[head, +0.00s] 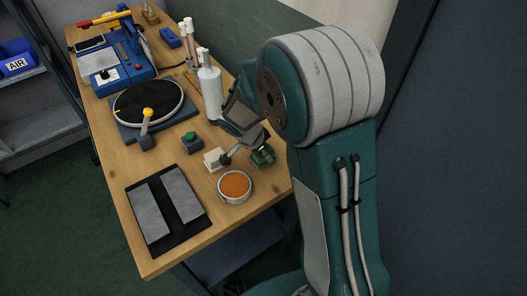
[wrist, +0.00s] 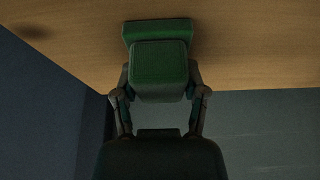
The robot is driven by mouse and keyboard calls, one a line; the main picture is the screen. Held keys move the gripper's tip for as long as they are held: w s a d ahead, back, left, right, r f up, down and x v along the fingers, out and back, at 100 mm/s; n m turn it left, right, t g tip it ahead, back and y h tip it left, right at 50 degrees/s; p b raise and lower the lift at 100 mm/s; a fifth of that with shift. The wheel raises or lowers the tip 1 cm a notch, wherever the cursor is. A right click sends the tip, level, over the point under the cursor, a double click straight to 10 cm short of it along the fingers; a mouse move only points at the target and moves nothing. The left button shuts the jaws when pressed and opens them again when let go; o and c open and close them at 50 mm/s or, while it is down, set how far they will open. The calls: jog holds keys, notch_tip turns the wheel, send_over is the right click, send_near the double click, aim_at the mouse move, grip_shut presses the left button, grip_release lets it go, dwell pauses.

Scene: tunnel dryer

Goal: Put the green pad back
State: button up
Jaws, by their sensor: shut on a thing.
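The green pad (wrist: 160,72) sits between my gripper's two fingers in the wrist view. A wider green part (wrist: 158,29) shows at its far end. My gripper (wrist: 160,95) is shut on the pad. In the head view, my gripper (head: 246,150) is at the right side of the wooden table (head: 130,178), with the green pad (head: 263,156) at its tip. I cannot tell whether the pad touches the table.
A white block (head: 214,159) and an orange-filled round tin (head: 235,187) are close to my gripper. A green-topped dark block (head: 191,141), a black turntable (head: 148,101), grey strips on a black mat (head: 166,245) and white bottles (head: 209,95) stand around.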

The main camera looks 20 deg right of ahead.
jog(key=o, duration=1.1)
jog(key=v, duration=1.2)
jog(key=s+d+r+n+t+y, duration=0.2)
jog(key=s+r+n, duration=0.3)
jog(key=s+n, duration=0.2)
jog(key=s+d+r+n+t+y, duration=0.2)
jog(key=s+r+n, duration=0.3)
jog(key=s, duration=0.7)
jog(key=shift+s+n, duration=0.3)
jog(key=shift+n, duration=0.9)
jog(key=shift+d, duration=0.15)
